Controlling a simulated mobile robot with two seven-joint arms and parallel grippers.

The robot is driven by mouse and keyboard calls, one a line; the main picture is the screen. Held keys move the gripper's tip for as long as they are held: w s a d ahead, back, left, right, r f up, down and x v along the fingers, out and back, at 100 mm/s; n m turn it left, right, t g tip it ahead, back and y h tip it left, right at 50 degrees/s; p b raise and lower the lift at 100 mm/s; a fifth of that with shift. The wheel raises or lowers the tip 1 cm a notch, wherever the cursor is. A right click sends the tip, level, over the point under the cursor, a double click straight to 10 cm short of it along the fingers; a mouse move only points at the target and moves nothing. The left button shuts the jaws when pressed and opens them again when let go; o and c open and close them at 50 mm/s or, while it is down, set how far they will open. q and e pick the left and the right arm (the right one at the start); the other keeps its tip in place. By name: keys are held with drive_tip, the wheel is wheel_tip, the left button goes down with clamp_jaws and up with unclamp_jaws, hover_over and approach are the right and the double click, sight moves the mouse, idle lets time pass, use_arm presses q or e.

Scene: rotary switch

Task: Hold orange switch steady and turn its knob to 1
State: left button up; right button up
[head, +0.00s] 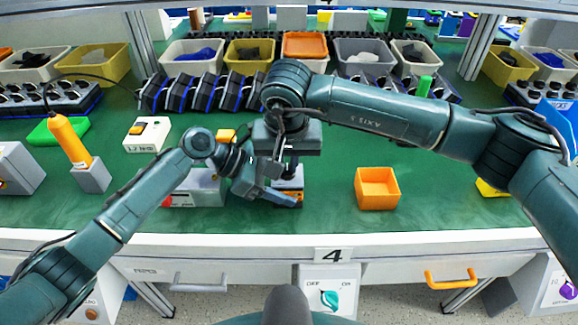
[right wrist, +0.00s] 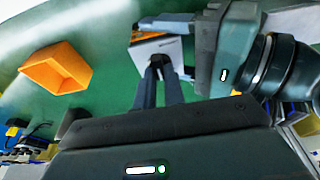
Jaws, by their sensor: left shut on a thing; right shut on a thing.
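The orange switch (head: 289,184) is a small box with orange and pale faces near the front of the green table, mostly hidden by my grippers. Its light body and an orange edge also show in the right wrist view (right wrist: 170,47). My left gripper (head: 284,196) reaches in from the left, low, and is shut on the switch body. My right gripper (head: 290,172) points down from above, its fingers closed together at the switch top; it also shows in the right wrist view (right wrist: 157,62). It is shut on the knob, which the fingers hide, so its setting cannot be read.
An orange open bin (head: 377,189) stands to the right of the switch. A grey box (head: 200,188) is close on the left, behind my left arm. Bins and a row of dark devices line the back. Green table is clear around the orange bin.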

sight(287, 169)
use_arm(q)
drive_tip(key=shift+r, duration=0.1)
use_arm(e)
clamp_jaws()
drive_tip(key=n, duration=0.3)
drive_tip(key=shift+d+y, duration=0.1)
drive_tip(key=shift+y, duration=0.3)
use_arm(q)
drive_tip(key=shift+d, duration=0.1)
use_arm(e)
drive_tip(key=n+y, duration=0.1)
drive_tip(key=n, duration=0.4)
drive_tip(key=shift+s+n+g, duration=0.1)
drive_tip(key=shift+n+g, duration=0.2)
drive_tip(key=shift+g, duration=0.1)
drive_tip(key=o, duration=0.7)
unclamp_jaws()
drive_tip(key=shift+a+f, duration=0.1)
drive_tip(key=shift+a, duration=0.1)
drive_tip(key=shift+c, duration=0.2)
drive_tip(key=shift+d, duration=0.1)
drive_tip(key=shift+r, duration=0.45)
drive_tip(key=shift+w+a+v, duration=0.1)
drive_tip(key=shift+v, duration=0.6)
drive_tip(key=shift+w+a+v, duration=0.1)
drive_tip(key=shift+w+v, duration=0.05)
drive_tip(key=shift+v, duration=0.55)
drive_tip(key=shift+w+a+v, duration=0.1)
drive_tip(key=shift+a+v, duration=0.05)
drive_tip(key=shift+v, duration=0.55)
